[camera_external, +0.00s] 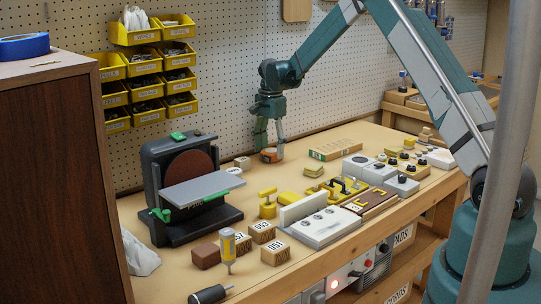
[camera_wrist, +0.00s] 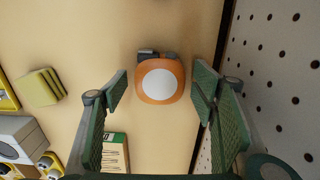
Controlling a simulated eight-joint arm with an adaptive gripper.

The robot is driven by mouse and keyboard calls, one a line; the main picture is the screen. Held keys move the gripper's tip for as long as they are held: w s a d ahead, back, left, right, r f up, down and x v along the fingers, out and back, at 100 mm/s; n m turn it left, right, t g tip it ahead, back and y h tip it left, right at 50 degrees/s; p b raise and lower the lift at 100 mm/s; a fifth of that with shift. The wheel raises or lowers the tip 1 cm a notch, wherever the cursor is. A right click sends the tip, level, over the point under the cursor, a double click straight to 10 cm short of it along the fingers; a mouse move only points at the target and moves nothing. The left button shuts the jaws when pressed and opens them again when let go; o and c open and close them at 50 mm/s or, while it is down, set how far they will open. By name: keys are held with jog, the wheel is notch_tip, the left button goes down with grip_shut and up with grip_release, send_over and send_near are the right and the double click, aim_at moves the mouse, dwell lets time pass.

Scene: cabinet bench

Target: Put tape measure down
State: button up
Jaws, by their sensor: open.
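The tape measure (camera_wrist: 160,82) is orange with a round white face and a dark end piece. In the wrist view it lies on the bench top between my gripper's spread fingers, with a gap on each side. In the external view the tape measure (camera_external: 270,155) rests on the bench near the pegboard wall, below my gripper (camera_external: 269,143). My gripper (camera_wrist: 161,88) is open, with green pads on both fingers. It points down over the tape measure and holds nothing.
A black disc sander (camera_external: 185,180) stands to the left. A flat box (camera_external: 335,150) lies right of my gripper. Numbered wooden blocks (camera_external: 262,231), a white socket panel (camera_external: 325,226) and yellow fixtures fill the front. The pegboard (camera_wrist: 285,70) is close beside my gripper.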

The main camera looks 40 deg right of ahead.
aim_at(271, 151)
notch_tip(271, 151, up, 11)
jog(key=shift+p, duration=0.4)
dwell(0.7)
jog(key=s+a+r+n+t, duration=0.1)
jog(key=s+a+r+n, duration=0.2)
jog(key=s+a+r, duration=0.35)
jog(key=s+a+r+n+t, duration=0.1)
jog(key=s+a+r+n, duration=0.2)
jog(key=s+r, duration=0.65)
jog(key=s+a+r+n+t, duration=0.1)
jog(key=s+a+r+n, duration=0.2)
jog(key=s+a+r, duration=0.35)
jog(key=s+a+n+t, duration=0.1)
jog(key=s+a+n, duration=0.1)
jog(key=s, duration=0.8)
jog(key=s+a+f+n+t, duration=0.1)
jog(key=s+a+n, duration=0.2)
jog(key=s, duration=0.8)
jog(key=s+a+f+n+t, duration=0.1)
jog(key=s+n, duration=0.3)
jog(key=s, duration=0.7)
jog(key=shift+a+t, duration=0.6)
jog(key=shift+a, duration=0.2)
